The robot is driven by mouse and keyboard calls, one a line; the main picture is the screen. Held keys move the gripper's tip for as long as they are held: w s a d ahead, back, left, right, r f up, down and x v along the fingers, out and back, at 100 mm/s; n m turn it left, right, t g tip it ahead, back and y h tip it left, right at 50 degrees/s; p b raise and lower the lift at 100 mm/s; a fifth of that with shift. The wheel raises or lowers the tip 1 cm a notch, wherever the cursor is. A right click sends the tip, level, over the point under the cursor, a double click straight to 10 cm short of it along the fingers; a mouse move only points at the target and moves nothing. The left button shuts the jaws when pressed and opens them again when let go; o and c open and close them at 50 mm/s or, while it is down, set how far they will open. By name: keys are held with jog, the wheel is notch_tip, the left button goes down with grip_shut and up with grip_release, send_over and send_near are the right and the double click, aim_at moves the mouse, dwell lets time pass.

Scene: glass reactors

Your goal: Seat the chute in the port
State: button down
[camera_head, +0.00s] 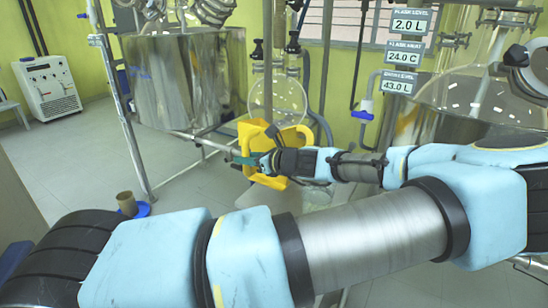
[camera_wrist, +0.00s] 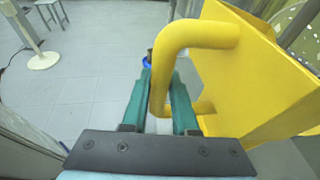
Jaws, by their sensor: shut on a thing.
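The chute (camera_head: 256,140) is a yellow part with a curved handle. In the wrist view its handle (camera_wrist: 157,75) passes between the green fingers of my gripper (camera_wrist: 158,100), and its flat yellow body (camera_wrist: 245,70) fills the right side. My gripper (camera_head: 246,160) is shut on the handle and holds the chute in front of the round glass flask (camera_head: 277,97) in the head view. Which port the task means cannot be told; the chute and my arm hide part of the glassware behind. The chute's lower end is partly hidden by my arm.
Metal tanks stand at the left (camera_head: 185,75) and right (camera_head: 470,105), with a metal frame rail (camera_head: 200,140) between. Labels (camera_head: 409,22) hang at upper right. A white cabinet (camera_head: 47,87) is far left. Open floor lies left.

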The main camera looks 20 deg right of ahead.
jog(key=s+a+r+p, duration=0.2)
jog(key=s+a+p, duration=0.2)
jog(key=s+a, duration=0.5)
jog(key=shift+s+a, duration=0.3)
jog(key=shift+a, duration=0.3)
dwell(0.5)
dwell(0.9)
